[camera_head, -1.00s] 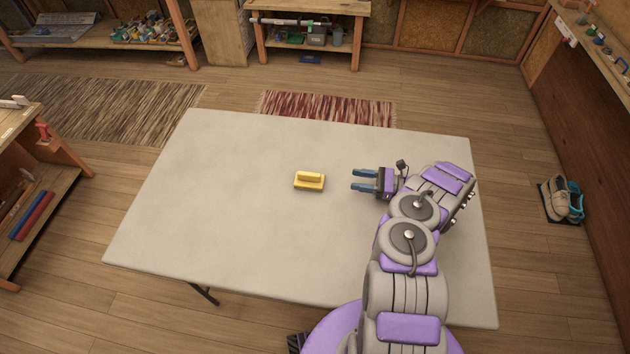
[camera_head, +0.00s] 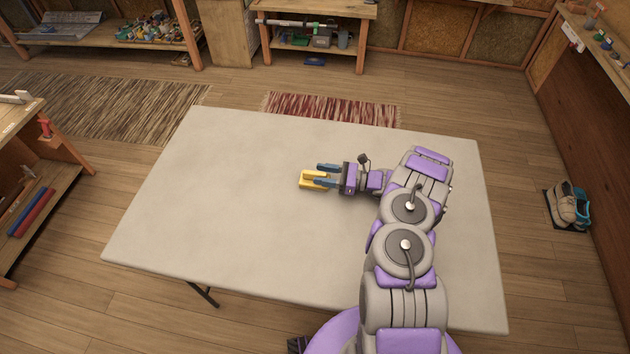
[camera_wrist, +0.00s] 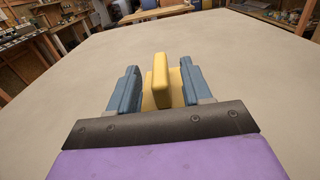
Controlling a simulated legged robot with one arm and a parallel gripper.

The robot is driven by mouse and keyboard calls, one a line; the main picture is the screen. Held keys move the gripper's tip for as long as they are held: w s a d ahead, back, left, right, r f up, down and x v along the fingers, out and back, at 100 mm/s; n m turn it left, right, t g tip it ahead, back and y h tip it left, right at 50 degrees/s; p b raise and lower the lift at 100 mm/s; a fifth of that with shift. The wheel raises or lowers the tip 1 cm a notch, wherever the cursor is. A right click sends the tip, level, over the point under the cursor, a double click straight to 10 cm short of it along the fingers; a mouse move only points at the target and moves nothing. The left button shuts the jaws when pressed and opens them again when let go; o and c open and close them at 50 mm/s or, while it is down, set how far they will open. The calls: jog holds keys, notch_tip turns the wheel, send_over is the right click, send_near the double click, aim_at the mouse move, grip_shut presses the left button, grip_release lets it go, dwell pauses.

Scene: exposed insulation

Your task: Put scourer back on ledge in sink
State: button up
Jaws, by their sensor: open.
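The yellow scourer (camera_head: 306,181), a flat block with a raised handle, lies on the pale table (camera_head: 230,240). My gripper (camera_head: 325,174) is open, with its blue fingers reaching over the scourer from the right. In the wrist view the scourer's upright handle (camera_wrist: 161,78) stands between the two fingers (camera_wrist: 158,88), with a gap visible on each side. The base of the scourer is partly hidden by the fingers and the gripper body. I see no sink or ledge in these frames.
The rest of the tabletop is bare. Two rugs (camera_head: 330,109) lie on the floor behind it. Shelves (camera_head: 100,40) stand at the back and left, and a pair of shoes (camera_head: 568,205) sits on the floor at right.

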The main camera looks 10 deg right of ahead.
aim_at(312, 172)
jog(key=x, duration=0.2)
jog(key=b+x, duration=0.1)
jog(key=x, duration=0.1)
jog(key=shift+f, duration=0.3)
jog(key=shift+d, duration=0.1)
jog(key=shift+c, duration=0.8)
grip_shut()
